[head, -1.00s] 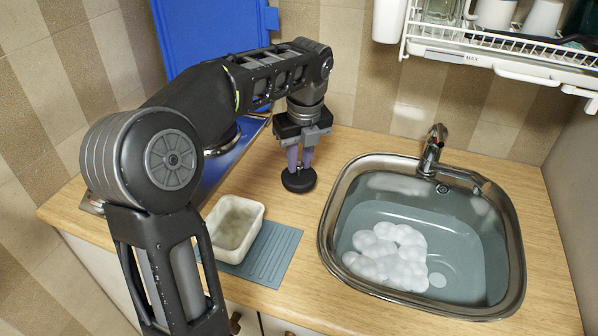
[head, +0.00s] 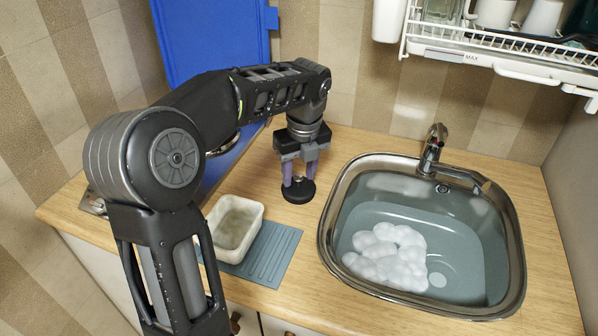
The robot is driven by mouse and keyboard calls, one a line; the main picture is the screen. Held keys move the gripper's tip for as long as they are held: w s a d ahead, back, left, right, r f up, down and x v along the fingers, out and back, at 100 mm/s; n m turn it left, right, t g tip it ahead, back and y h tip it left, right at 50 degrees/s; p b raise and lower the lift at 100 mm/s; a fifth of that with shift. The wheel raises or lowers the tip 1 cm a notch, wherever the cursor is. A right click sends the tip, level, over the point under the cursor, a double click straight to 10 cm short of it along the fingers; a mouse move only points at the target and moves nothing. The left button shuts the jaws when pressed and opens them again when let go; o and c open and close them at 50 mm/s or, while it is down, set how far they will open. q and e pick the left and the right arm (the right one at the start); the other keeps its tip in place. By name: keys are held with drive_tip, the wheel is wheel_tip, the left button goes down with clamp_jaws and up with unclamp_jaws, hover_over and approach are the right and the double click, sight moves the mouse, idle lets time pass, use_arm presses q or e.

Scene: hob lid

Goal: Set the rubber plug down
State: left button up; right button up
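The black rubber plug (head: 298,192) sits flat on the wooden worktop, left of the sink, with a small knob showing on its top. My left gripper (head: 298,180) points down over the plug. Its two purple fingers stand apart on either side of the knob, with a gap visible between them, so it looks open. The fingertips are close above the plug's disc; I cannot tell whether they touch it. My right gripper is not in view.
The steel sink (head: 335,190) holds water and white foam, with a tap (head: 433,150) behind it. A beige tub (head: 235,228) stands on a grey-blue ribbed mat (head: 272,255). A blue lid (head: 210,35) stands up at the back left. A dish rack (head: 500,55) hangs above.

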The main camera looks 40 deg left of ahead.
sight(301, 180)
use_arm(q)
drive_tip(key=shift+r, duration=0.15)
drive_tip(key=r, duration=0.6)
drive_tip(key=shift+s+d, duration=0.1)
drive_tip(key=shift+d, duration=0.3)
wheel_tip(301, 180, up, 6)
drive_tip(key=p, duration=0.5)
drive_tip(key=shift+s+d, duration=0.3)
drive_tip(key=shift+d, duration=0.1)
